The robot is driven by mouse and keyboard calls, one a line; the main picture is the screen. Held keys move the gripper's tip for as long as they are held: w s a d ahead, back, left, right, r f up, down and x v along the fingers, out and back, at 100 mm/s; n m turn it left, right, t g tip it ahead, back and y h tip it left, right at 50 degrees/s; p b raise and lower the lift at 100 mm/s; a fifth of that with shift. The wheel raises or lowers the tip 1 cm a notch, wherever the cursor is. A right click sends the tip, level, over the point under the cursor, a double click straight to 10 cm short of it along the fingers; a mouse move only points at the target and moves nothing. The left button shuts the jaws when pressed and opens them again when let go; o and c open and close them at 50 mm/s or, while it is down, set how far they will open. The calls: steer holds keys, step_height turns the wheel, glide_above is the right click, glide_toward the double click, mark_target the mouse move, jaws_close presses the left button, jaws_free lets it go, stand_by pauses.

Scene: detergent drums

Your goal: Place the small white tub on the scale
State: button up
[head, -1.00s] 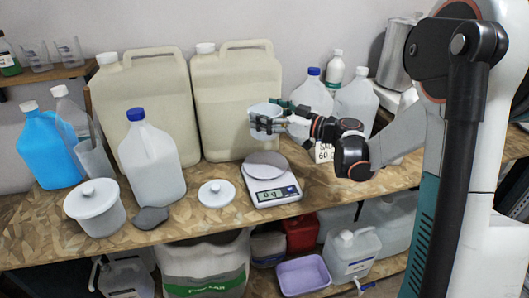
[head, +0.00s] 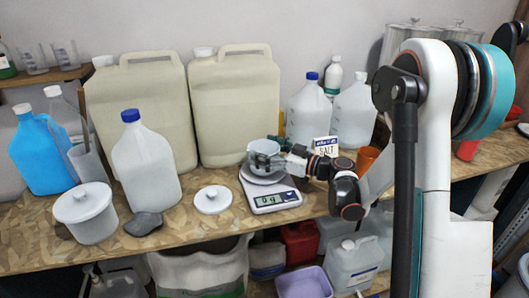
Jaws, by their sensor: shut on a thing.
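The small white tub (head: 263,147) is in my gripper (head: 268,160), directly over the scale's round plate in the head view. My gripper is shut on the tub, with dark fingers around its side. The scale (head: 276,201) is white with a round grey plate, and its display reads 0 g. The tub's bottom is close to the plate; I cannot tell whether it touches. The fingers hide part of the tub.
A white lid (head: 212,199) lies left of the scale, and a lidded white pot (head: 86,211) stands further left by a dark grey stone-like thing (head: 143,223). Large beige canisters (head: 235,105) stand behind. A salt box (head: 325,146) is to the right.

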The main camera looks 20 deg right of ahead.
steer(key=shift+f+b, duration=0.25)
steer(key=shift+b, duration=0.05)
steer(key=o, duration=0.9)
steer(key=shift+r, duration=0.1)
steer(key=shift+r, duration=0.15)
steer(key=shift+d+r+p, duration=0.1)
steer(key=shift+r+p, duration=0.05)
steer(key=shift+p, duration=0.25)
steer(key=p+v, duration=0.2)
steer(key=v, duration=1)
